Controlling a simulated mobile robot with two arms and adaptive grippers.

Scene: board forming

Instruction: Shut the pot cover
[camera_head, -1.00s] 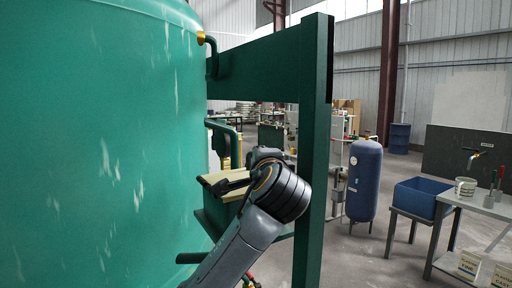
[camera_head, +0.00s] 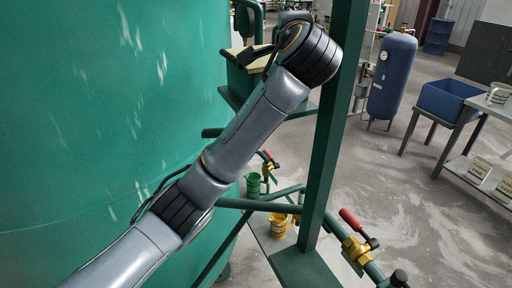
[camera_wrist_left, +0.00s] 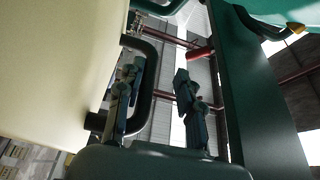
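The pot appears to be the small green box (camera_head: 241,82) with a cream top (camera_head: 237,55), beside the big green tank in the head view; I cannot tell for sure which part is its cover. In the left wrist view a large cream panel (camera_wrist_left: 60,60) fills the left side, with a dark bent handle (camera_wrist_left: 149,75) on its edge. My left gripper (camera_wrist_left: 158,100) is open, one finger on each side of the handle's long bar. In the head view my left wrist mostly hides this gripper (camera_head: 258,52). My right gripper is not in view.
The big green tank (camera_head: 80,110) fills the left. A green post (camera_head: 337,125) stands just right of my arm. Pipes with a red-handled valve (camera_head: 358,245) and a yellow bucket (camera_head: 279,226) are below. A blue tank (camera_head: 392,78) and blue bin (camera_head: 447,98) stand right.

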